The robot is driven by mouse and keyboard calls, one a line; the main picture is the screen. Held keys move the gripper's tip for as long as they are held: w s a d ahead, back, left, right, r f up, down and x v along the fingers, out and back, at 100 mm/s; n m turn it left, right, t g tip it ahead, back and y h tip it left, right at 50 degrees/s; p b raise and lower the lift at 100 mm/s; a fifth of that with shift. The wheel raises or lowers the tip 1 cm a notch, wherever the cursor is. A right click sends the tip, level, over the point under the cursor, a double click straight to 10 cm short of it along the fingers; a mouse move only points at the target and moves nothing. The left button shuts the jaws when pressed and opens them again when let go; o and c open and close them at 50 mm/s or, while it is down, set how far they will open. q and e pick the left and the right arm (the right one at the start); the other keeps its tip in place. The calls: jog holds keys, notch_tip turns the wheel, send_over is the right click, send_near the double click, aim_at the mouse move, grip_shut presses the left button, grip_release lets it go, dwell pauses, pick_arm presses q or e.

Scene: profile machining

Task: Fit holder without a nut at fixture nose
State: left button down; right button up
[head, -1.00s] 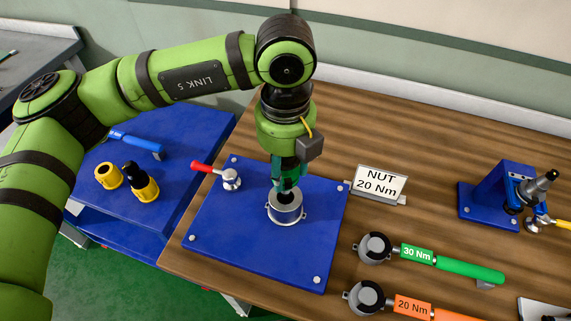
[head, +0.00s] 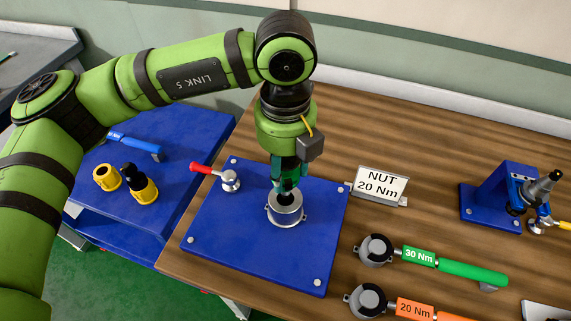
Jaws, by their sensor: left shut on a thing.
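My left gripper (head: 287,180) points straight down over a silver ring-shaped fixture (head: 286,214) on a blue base plate (head: 230,242). It is shut on a dark holder (head: 289,198), which is mostly hidden by the fingers and the ring. The holder's lower end is at the ring's opening; how deep it sits I cannot tell. A red-handled clamp lever (head: 229,180) stands on the plate left of the ring. A second fixture (head: 493,197) at the right carries a dark, tapered part (head: 540,188). My right gripper is out of view.
A sign "NUT 20 Nm" (head: 380,186) stands right of the plate. Green 30 Nm (head: 455,268) and orange 20 Nm (head: 415,310) wrenches lie in front of it. The blue side table (head: 185,140) holds two yellow sockets (head: 107,177), one with a black part in it, and a blue wrench (head: 135,143).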

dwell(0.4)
pick_arm(q)
jog(key=shift+b, duration=0.45)
jog(key=shift+f+b, duration=3.35)
jog(key=shift+b, duration=0.25)
jog(key=shift+r, duration=0.1)
jog(key=c, duration=0.5)
grip_release()
notch_tip(320, 180, up, 12)
